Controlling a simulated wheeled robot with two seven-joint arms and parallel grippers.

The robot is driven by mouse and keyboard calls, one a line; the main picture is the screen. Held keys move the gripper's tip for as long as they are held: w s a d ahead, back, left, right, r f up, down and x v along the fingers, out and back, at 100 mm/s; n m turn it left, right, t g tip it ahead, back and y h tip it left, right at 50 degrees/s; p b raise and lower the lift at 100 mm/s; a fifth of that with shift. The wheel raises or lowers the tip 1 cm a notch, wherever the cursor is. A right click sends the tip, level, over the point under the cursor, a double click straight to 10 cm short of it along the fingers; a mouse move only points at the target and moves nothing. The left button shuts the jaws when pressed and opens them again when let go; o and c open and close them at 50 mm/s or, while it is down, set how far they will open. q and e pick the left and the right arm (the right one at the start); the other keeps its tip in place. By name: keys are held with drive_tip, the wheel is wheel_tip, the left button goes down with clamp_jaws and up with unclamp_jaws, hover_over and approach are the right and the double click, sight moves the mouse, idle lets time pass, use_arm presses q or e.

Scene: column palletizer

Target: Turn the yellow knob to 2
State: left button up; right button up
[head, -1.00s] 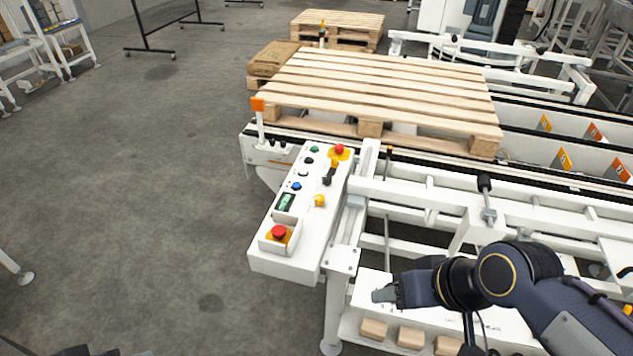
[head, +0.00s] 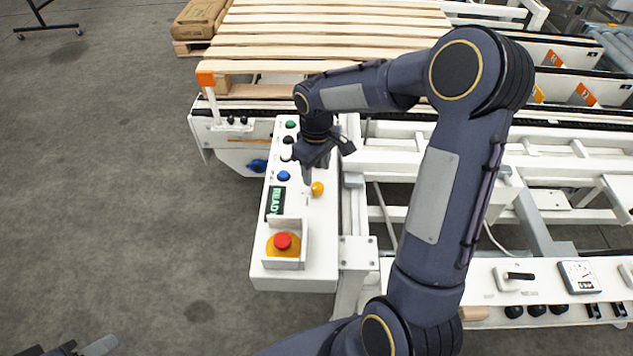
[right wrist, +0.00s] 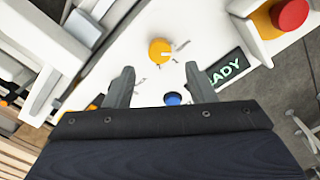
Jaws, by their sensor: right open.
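The round yellow knob (head: 317,188) sits on the right part of the white control panel (head: 300,250). My right gripper (head: 314,170) is over the panel, just behind the knob in the head view. In the right wrist view its two fingers (right wrist: 160,72) are spread apart and empty, with the knob ahead of the gap between the tips. My left gripper (head: 80,347) shows only partly at the bottom left edge, apart from the panel.
A green READY display (head: 275,202), a blue button (head: 283,176) and a red emergency stop (head: 283,241) inside a raised guard are close to the knob. A green button (head: 290,124) is further back. A wooden pallet (head: 330,20) lies behind. Floor left of the panel is clear.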

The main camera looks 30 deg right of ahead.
sight(317, 186)
wheel_tip(317, 186, down, 5)
drive_tip(key=shift+f, duration=0.1)
idle(0.3)
drive_tip(key=c, duration=1)
